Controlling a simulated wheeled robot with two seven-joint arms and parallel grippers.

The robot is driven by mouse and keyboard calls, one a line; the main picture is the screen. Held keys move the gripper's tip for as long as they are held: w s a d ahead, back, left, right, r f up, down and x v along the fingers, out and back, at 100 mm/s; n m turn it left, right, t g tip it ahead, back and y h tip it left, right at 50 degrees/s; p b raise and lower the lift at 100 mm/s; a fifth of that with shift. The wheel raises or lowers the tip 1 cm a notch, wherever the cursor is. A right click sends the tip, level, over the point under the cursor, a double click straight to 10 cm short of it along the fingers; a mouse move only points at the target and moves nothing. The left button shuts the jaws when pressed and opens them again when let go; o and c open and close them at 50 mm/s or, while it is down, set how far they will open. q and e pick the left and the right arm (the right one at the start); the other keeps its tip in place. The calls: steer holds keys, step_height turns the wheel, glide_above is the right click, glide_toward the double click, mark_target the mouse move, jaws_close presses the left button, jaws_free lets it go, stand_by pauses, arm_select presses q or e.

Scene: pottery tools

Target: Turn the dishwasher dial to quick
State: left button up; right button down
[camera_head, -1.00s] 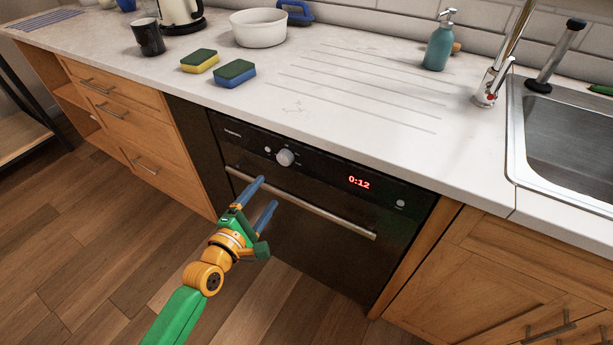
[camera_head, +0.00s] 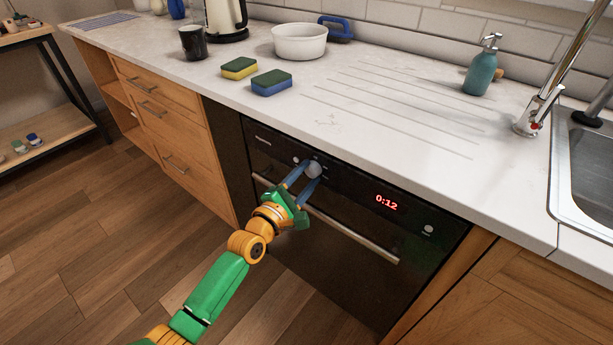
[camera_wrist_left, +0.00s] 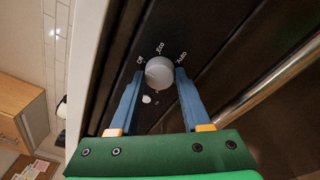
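The dishwasher (camera_head: 330,240) is a black built-in front with a red display reading 0:12. Its round grey dial (camera_head: 313,169) sits on the control panel. In the left wrist view the dial (camera_wrist_left: 159,72) has the labels Off, Eco and Auto around it; I cannot read a quick label. My left gripper (camera_head: 304,172) is at the panel, its two blue fingers apart. In the left wrist view the fingertips (camera_wrist_left: 157,76) are on either side of the dial, close to its edges; firm contact cannot be told. My right gripper is not in view.
A metal handle bar (camera_head: 350,234) runs across the dishwasher just below the panel. The countertop (camera_head: 400,130) overhangs above it, with two sponges (camera_head: 271,83), a white bowl (camera_head: 300,42) and a soap bottle (camera_head: 481,68). Wooden drawers (camera_head: 170,130) stand to the left.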

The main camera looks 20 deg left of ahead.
arm_select(q)
jaws_close()
